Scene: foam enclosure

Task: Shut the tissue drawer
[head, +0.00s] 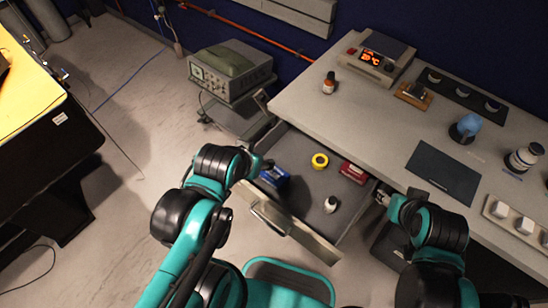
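The drawer (290,216) stands pulled out from under the grey workbench (330,105). Its pale front panel, with a bar handle (268,215), faces me. Inside lie a blue box (274,178), a yellow ring-shaped roll (320,161), a red box (353,172) and a small white bottle (331,204). My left gripper (264,166) is at the drawer's left side, close to the blue box; I cannot tell if it touches anything. My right gripper (382,196) is beside the drawer's right side, near the bench edge. The fingers of both are too small to read.
The bench top holds an orange-display device (382,57), a brown bottle (329,83), a dark mat (443,172) and a blue-topped item (466,128). A cart with an instrument (230,70) stands left of the bench. A yellow-topped table (25,80) is far left. Floor between is mostly clear.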

